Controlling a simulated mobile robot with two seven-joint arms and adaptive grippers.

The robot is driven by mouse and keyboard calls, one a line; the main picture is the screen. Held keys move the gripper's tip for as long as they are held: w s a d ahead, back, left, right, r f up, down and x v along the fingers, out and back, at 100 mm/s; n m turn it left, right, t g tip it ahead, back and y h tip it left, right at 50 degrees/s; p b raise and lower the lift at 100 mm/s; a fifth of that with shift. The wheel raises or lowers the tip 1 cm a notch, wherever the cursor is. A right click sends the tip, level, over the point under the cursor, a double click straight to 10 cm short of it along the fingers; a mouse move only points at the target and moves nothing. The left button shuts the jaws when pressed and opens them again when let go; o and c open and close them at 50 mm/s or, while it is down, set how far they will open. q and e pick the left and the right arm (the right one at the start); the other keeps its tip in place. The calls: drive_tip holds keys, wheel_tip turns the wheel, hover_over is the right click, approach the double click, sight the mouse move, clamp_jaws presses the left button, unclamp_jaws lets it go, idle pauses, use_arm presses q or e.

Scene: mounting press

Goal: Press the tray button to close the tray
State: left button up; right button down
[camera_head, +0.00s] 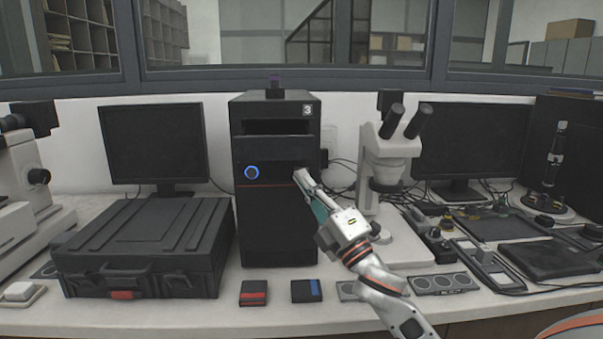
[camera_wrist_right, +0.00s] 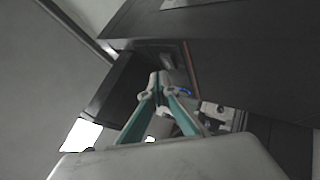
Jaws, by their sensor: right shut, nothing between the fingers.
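The black press tower (camera_head: 276,225), marked 3, stands upright at the middle of the bench. Its tray section (camera_head: 275,147) has a dark slot above it and seems to stick out from the front. A blue-lit ring (camera_head: 251,172) is on the front, left of my fingers; a bit of blue light also shows beside the fingers in the right wrist view. My right gripper (camera_head: 300,176) is shut and empty, its tips at the right part of the tower's front. A small dark raised block (camera_wrist_right: 169,61) lies just beyond the tips. Contact cannot be told. My left gripper is not in view.
A black case (camera_head: 145,230) lies left of the tower. A microscope (camera_head: 390,150) stands close to the right, beside my right arm. Red and blue small boxes (camera_head: 253,293) lie in front. Monitors (camera_head: 152,144) stand behind. Some bench front is clear.

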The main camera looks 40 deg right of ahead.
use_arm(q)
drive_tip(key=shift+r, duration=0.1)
use_arm(e)
drive_tip(key=shift+w+d, duration=0.1)
drive_tip(key=shift+w, duration=0.05)
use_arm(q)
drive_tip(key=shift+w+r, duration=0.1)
use_arm(e)
drive_tip(key=shift+w+d, duration=0.15)
drive_tip(key=shift+w, duration=0.1)
